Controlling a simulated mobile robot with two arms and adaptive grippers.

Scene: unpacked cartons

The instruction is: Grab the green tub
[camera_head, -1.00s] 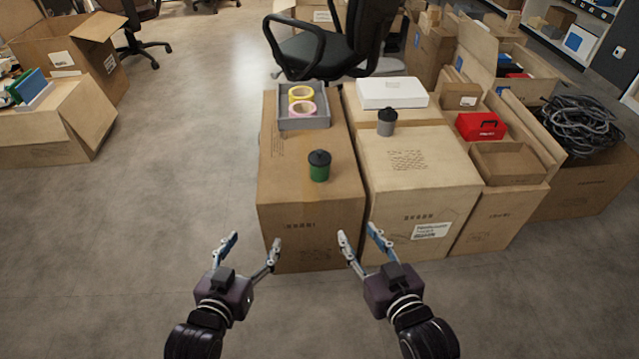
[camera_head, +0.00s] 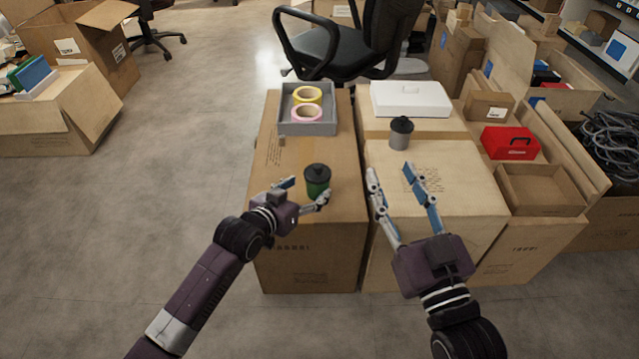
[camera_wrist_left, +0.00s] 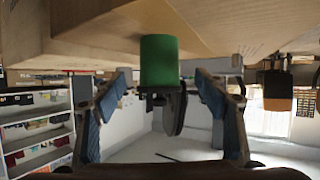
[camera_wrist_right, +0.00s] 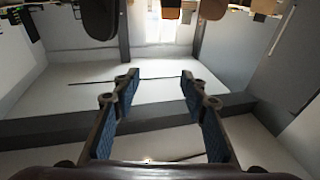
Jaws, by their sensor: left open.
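The green tub (camera_head: 318,189) with a black lid stands upright near the front of the left carton (camera_head: 308,252). The left wrist view, which is upside down, shows its green body (camera_wrist_left: 159,60) ahead between the fingers. My left gripper (camera_head: 305,190) is open at the near side of the tub, one finger towards each side; I cannot tell whether either touches. My right gripper (camera_head: 391,172) is open and empty above the middle carton (camera_head: 465,200). The right wrist view shows nothing between its fingers (camera_wrist_right: 158,74).
A grey tub (camera_head: 399,140) with a black lid stands beyond my right gripper. A grey tray (camera_head: 308,129) with yellow and pink tape rolls lies behind the green tub. A white box (camera_head: 411,99) and a red case (camera_head: 510,143) are further back. Floor is free at left.

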